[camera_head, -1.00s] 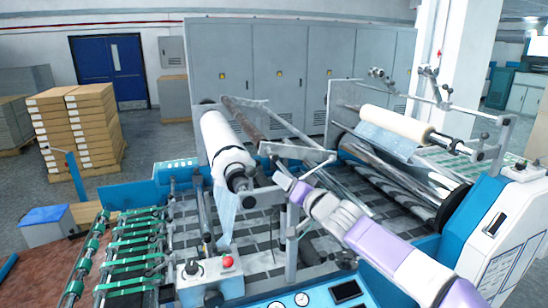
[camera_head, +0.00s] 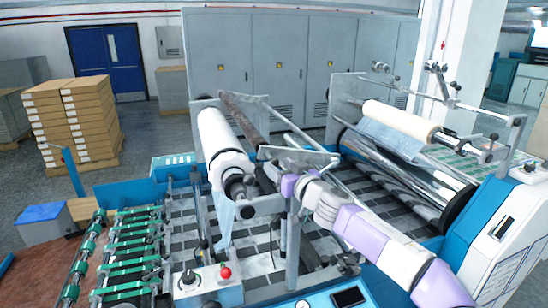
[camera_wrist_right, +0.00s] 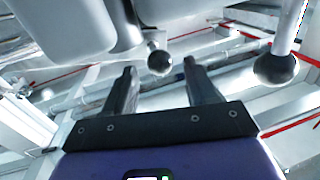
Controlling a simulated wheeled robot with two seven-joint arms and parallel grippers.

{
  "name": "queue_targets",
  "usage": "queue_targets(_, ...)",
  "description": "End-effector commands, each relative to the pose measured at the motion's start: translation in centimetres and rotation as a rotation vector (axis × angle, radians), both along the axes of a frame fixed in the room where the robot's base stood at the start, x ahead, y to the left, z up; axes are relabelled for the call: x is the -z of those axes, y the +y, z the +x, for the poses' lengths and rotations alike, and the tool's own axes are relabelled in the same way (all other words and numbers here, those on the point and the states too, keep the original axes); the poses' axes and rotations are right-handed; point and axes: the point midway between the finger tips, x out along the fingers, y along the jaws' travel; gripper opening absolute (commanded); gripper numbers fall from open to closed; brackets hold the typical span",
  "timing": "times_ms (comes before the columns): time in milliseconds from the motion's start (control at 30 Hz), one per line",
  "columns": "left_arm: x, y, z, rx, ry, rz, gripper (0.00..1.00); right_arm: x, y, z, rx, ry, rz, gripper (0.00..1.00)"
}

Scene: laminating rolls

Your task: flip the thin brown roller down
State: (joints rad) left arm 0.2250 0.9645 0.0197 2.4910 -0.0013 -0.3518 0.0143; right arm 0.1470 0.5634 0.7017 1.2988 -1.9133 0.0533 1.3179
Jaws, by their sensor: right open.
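The thin brown roller (camera_head: 243,117) shows in the head view as a dark brown bar, raised and slanting from back left toward the front, just right of the thick white roll (camera_head: 219,138). My right gripper (camera_head: 268,174) is near the front end of the rollers, partly hidden by frame parts. In the right wrist view its two dark fingers (camera_wrist_right: 163,83) are apart with nothing clearly held between them. A dark ball knob (camera_wrist_right: 159,62) shows just beyond the fingertips; I cannot tell whether it touches them. My left gripper is not in view.
A second dark ball knob (camera_wrist_right: 277,68) on a rod is at the right in the wrist view. A metal frame plate (camera_head: 300,155) stands close to my right gripper. A second white roll (camera_head: 398,121) lies to the right. A red button (camera_head: 226,272) sits on a control box in front.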

Motion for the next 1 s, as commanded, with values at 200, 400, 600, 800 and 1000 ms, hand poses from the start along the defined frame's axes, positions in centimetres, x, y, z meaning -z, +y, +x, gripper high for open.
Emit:
queue_targets(200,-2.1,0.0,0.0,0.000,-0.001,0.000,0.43,-0.3,1.4,2.3,-0.002,0.001,0.003,0.57)
queue_targets(400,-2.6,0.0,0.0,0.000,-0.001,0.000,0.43,-0.1,1.9,3.2,-0.001,0.001,0.000,0.57)
queue_targets(600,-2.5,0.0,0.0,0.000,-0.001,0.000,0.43,0.0,1.9,3.3,0.000,0.000,0.001,0.57)
queue_targets(800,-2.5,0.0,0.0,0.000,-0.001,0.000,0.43,0.0,1.9,3.2,0.000,0.000,0.001,0.35)
queue_targets(1000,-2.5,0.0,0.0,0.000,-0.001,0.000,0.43,0.0,1.9,3.2,0.000,0.000,0.001,0.05)
